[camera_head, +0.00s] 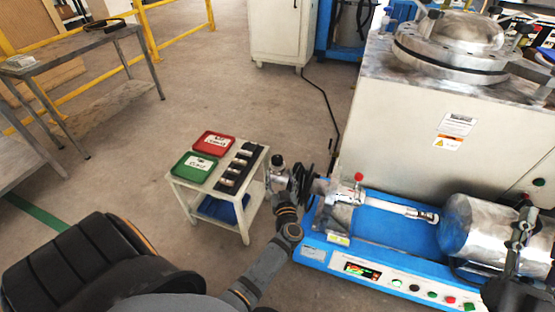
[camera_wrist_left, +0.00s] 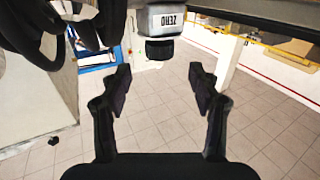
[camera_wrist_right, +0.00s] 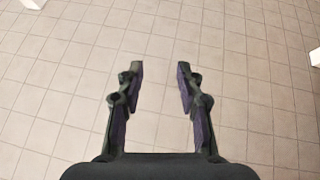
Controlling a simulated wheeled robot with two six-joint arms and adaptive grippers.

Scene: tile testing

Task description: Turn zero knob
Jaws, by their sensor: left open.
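The zero knob (camera_wrist_left: 160,49) is a short black cylinder below a light grey block (camera_wrist_left: 166,20) marked ZERO, whose lettering is upside down in the left wrist view. My left gripper (camera_wrist_left: 161,73) is open, with its fingertips either side of the knob's line and a gap showing between them and the knob. It appears not to touch it. In the head view my left gripper (camera_head: 305,183) is at the left end of the blue machine, and the knob cannot be made out there. My right gripper (camera_wrist_right: 160,67) is open and empty above bare floor tiles.
The blue machine (camera_head: 390,235) carries a metal cylinder (camera_head: 488,232) and a front panel with buttons. A small white table (camera_head: 243,205) left of my left gripper holds a red tray (camera_head: 214,141), a green tray (camera_head: 195,167) and a black rack (camera_head: 237,170).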

